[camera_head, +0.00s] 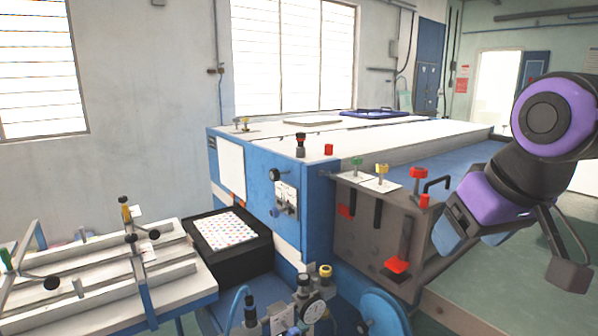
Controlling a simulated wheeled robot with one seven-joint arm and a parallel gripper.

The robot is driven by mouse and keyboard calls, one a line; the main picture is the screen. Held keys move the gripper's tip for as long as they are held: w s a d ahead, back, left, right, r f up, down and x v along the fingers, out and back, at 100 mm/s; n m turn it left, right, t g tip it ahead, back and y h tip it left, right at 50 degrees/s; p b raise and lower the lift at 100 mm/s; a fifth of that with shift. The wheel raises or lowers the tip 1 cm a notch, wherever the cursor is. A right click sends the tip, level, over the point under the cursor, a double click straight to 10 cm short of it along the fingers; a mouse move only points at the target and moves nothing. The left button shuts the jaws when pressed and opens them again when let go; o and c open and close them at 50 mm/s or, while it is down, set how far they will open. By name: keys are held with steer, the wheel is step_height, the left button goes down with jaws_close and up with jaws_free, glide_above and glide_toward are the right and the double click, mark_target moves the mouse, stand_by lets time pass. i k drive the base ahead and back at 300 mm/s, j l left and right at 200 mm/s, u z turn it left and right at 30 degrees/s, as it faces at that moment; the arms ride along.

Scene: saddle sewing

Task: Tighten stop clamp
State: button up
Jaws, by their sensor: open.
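I cannot tell for certain which fitting is the stop clamp. A dark metal plate (372,235) at the front of the blue machine carries several coloured knobs. A green knob (356,163) and a yellow knob (381,170) stand on its top edge, with a larger red knob (418,173) to their right. A red clamp piece (397,265) sits low on the plate's face. My gripper (510,252) is at the right, open, with its fingers spread apart. It appears empty and is to the right of the plate; its depth from the plate is unclear.
The long blue machine (262,185) with a pale top fills the middle. A slotted white table (85,290) with several handles stands at the left, beside a black box (250,252). Gauges and valves (312,308) and a blue wheel (383,315) are in front. Floor shows at right.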

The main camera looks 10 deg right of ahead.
mark_target(274, 174)
steer(key=i+l+u, duration=0.15)
steer(key=i+l, duration=0.15)
steer(key=i+l+u, duration=0.1)
steer(key=u, duration=0.2)
steer(key=i+l+u, duration=0.1)
steer(key=u, duration=0.25)
